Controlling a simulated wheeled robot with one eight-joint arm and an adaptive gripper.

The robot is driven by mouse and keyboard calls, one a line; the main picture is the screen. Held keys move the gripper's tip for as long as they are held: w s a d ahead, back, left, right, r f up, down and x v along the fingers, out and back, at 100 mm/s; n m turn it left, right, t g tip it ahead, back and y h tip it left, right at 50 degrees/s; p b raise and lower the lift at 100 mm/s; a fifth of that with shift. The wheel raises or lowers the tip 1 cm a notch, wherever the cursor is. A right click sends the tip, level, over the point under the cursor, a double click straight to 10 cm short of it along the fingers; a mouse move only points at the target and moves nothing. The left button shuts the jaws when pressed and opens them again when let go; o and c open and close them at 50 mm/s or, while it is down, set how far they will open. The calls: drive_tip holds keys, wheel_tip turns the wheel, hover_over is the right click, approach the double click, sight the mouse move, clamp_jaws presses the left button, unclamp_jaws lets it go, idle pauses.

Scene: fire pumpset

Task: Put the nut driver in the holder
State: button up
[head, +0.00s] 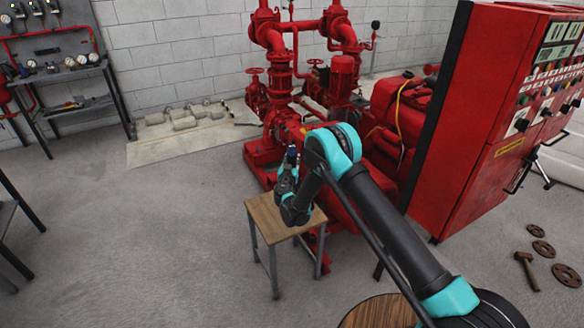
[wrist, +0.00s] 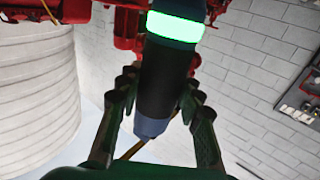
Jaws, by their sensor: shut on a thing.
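My gripper (wrist: 160,88) is shut on a dark cylindrical tool, which I take to be the nut driver (wrist: 165,75). The tool has a glowing green band near its upper end and a blue-grey lower end between the fingers. It tilts slightly in the wrist view. In the head view my gripper (head: 288,182) is above a small wooden-topped table (head: 268,212), and part of the tool (head: 291,156) sticks up from it. I cannot make out a holder for certain in either view.
The red pumpset (head: 285,110) stands behind my gripper, and a red control cabinet (head: 475,120) is at the right. A workbench (head: 70,75) with gauges is at the far left. Rusty flanges (head: 543,248) and a hammer (head: 526,268) lie on the floor. The left-centre floor is clear.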

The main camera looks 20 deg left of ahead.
drive_tip(key=shift+f, duration=2.05)
drive_tip(key=o, duration=1.3)
